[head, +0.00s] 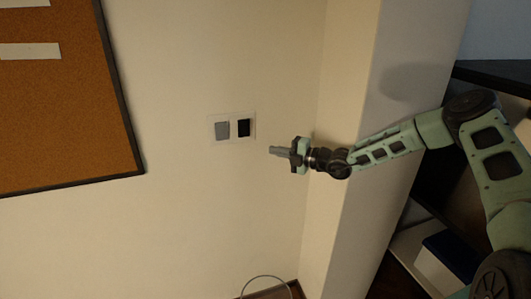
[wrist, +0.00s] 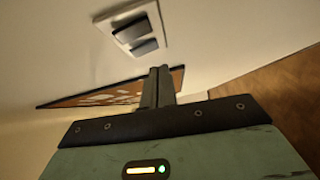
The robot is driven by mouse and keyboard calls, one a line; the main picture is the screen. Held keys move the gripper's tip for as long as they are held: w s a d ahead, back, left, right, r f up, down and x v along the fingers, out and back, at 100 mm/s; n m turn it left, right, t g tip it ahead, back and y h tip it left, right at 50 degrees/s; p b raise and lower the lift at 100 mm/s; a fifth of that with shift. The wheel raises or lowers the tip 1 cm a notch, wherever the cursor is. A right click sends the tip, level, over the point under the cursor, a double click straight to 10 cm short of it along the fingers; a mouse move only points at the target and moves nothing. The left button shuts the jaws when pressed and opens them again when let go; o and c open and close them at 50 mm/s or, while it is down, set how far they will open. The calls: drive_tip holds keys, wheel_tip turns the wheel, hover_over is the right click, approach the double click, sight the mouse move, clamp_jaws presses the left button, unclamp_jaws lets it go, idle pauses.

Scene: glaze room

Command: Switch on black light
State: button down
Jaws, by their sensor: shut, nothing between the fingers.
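A white wall plate (head: 233,116) holds two side-by-side rockers, a grey switch (head: 222,130) on the left and a black switch (head: 243,128) on the right. My gripper (head: 273,150) is shut and empty, to the right of the plate and a little lower in the head view, apart from the switches. In the wrist view the plate (wrist: 121,16) shows at the top, beyond the closed fingertips (wrist: 158,72). No lamp shows in either view.
A cork board (head: 60,110) with a dark frame hangs on the wall left of the plate. A wall corner stands behind my arm, with dark shelves (head: 490,75) and a box (head: 450,258) on the right. The wall around the plate is bare.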

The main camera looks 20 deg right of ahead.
drive_tip(key=shift+v, duration=0.9)
drive_tip(key=shift+f, duration=0.1)
drive_tip(key=s+a+r+n+g+y+b, duration=0.2)
drive_tip(key=s+a+n+g, duration=0.6)
drive_tip(key=a+n, duration=0.5)
drive_tip(key=s+a+n+g+h+b, duration=0.1)
drive_tip(key=s+a+n+g+h, duration=0.15)
drive_tip(key=s+a+n, duration=0.45)
drive_tip(key=s+a+n+g+h, duration=0.1)
drive_tip(key=s+a+n+g, duration=0.2)
drive_tip(key=s+n, duration=0.4)
drive_tip(key=s+d+n+h+b, duration=0.1)
drive_tip(key=s+d+n+h, duration=0.1)
drive_tip(key=s+n, duration=0.6)
drive_tip(key=s+d+n+t+h+b, duration=0.1)
drive_tip(key=s+d+n+h, duration=0.2)
drive_tip(key=s+n+h, duration=0.2)
drive_tip(key=s+d+n+h+b, duration=0.1)
drive_tip(key=s+d+n+h, duration=0.2)
drive_tip(key=s+n, duration=0.8)
drive_tip(key=shift+s+r+n, duration=0.35)
drive_tip(key=shift+r+n, duration=0.1)
drive_tip(key=shift+n, duration=0.65)
drive_tip(key=shift+a+t+h, duration=0.1)
drive_tip(key=shift+t+h, duration=0.15)
